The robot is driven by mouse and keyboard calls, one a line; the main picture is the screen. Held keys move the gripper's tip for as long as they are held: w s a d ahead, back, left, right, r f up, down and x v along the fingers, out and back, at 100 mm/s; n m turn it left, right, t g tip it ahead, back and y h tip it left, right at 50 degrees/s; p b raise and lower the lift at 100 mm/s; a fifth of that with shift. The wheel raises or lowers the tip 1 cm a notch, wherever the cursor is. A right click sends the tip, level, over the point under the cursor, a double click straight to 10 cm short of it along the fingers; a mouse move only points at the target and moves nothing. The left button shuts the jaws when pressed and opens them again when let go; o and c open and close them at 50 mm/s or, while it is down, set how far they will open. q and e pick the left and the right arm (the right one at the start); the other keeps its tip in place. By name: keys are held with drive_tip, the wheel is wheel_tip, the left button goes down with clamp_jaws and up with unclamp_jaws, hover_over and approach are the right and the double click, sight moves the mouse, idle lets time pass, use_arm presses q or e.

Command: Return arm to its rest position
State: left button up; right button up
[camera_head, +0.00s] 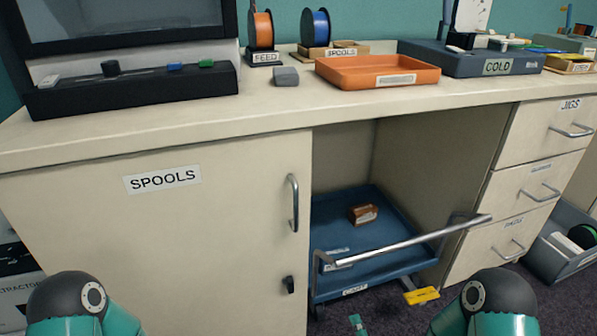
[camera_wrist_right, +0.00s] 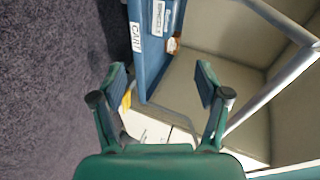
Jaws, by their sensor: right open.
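My right gripper (camera_wrist_right: 162,78) is open in the right wrist view, its two fingers spread with nothing between them. Beyond the fingers is the blue cart (camera_wrist_right: 150,55), with its label near the left finger. In the head view the right arm's teal and black link shows at the lower right, and a small teal piece at the bottom middle may be a fingertip. The left arm shows only as a teal and black link at the lower left; its gripper is out of view.
The blue cart (camera_head: 390,263) stands in the open bay under the bench, holding a brown box (camera_head: 363,214). Its silver handle (camera_head: 410,242) sticks out in front. A yellow piece (camera_head: 421,295) is by its corner. An orange tray (camera_head: 376,71) stands on the benchtop (camera_head: 290,108). The SPOOLS door (camera_head: 160,230) is shut.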

drive_tip(key=s+a+f+n+g+y, duration=0.1)
drive_tip(key=s+f+n+g, duration=0.45)
drive_tip(key=s, duration=0.35)
drive_tip(key=s+a+f+n+g+y, duration=0.1)
drive_tip(key=s+f+n+g, duration=0.5)
drive_tip(key=s, duration=0.4)
wheel_tip(320, 180, up, 39)
drive_tip(key=n+g+p, duration=0.1)
drive_tip(key=p, duration=3.7)
drive_tip(key=shift+s+p, duration=0.15)
drive_tip(key=shift+p, duration=0.15)
drive_tip(key=shift+f, duration=0.1)
